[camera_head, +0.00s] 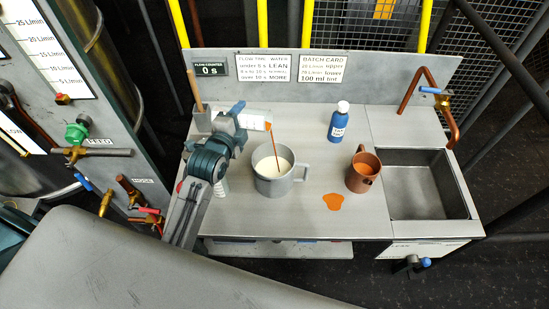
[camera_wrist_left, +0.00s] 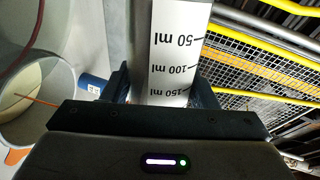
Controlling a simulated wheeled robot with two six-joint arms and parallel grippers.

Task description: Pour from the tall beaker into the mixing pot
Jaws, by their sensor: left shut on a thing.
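The tall beaker (camera_head: 256,122) is tipped nearly onto its side, its mouth to the right. In the left wrist view the beaker (camera_wrist_left: 172,50) shows a white scale with 50, 100 and 150 ml marks. My left gripper (camera_head: 238,117) is shut on it, with fingers on both sides. My right gripper is not in view.
A brown jug (camera_head: 360,180) and a blue bottle (camera_head: 337,126) stand nearby. A sink (camera_head: 430,190) with a copper tap (camera_head: 407,92) is at the right. Sign cards (camera_head: 264,67) stand behind.

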